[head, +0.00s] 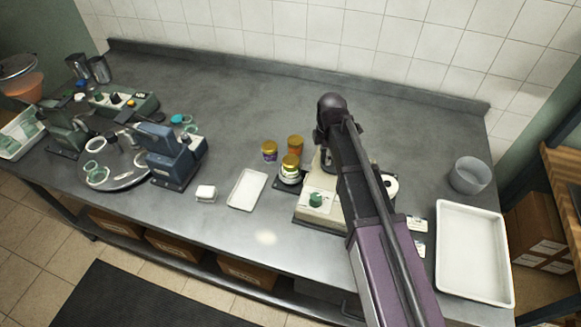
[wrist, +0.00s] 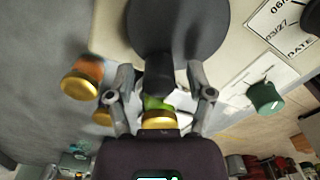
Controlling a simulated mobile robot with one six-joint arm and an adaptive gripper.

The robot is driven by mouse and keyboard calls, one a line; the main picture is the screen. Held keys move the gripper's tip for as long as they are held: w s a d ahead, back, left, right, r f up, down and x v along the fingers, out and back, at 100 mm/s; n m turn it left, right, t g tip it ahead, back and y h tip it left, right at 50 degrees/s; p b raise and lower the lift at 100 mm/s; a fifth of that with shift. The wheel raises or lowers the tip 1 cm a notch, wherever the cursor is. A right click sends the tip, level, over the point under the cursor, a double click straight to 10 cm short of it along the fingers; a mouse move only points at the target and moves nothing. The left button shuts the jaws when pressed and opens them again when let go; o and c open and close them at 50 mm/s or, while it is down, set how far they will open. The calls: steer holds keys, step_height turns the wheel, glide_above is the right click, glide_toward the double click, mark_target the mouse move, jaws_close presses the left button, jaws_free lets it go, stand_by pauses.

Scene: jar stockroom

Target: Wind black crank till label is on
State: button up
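The labelling machine (head: 312,211) is a cream box with a green knob (head: 316,199), which also shows in the wrist view (wrist: 265,97). Its black crank (wrist: 178,28) has a round dark disc and a grip (wrist: 160,78) that points toward my gripper (wrist: 162,99). My two fingers are apart, one on each side of the grip, with gaps showing. In the head view my arm hides the gripper and crank. A gold-lidded jar (head: 290,168) sits at the machine's left side; its lid shows between my fingers in the wrist view (wrist: 158,119). I cannot tell whether it bears a label.
A white tray (head: 247,189) lies left, a larger one (head: 470,262) right, near a grey tub (head: 469,175). Other equipment (head: 172,152) fills the left. The back middle is clear.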

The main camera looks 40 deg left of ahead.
stand_by(0.3)
step_height(320, 180, up, 8)
steer(key=p, duration=0.8)
steer(key=shift+d, duration=0.1)
stand_by(0.7)
steer(key=s+d+f+m+b, duration=0.1)
steer(key=d+m, duration=1.2)
steer(key=d, duration=1)
steer(key=s+d+f+m+b, duration=0.1)
steer(key=d+m, duration=1.3)
steer(key=d, duration=1)
steer(key=shift+m, duration=0.3)
steer(key=shift+a+f, duration=0.1)
steer(key=shift+a, duration=0.05)
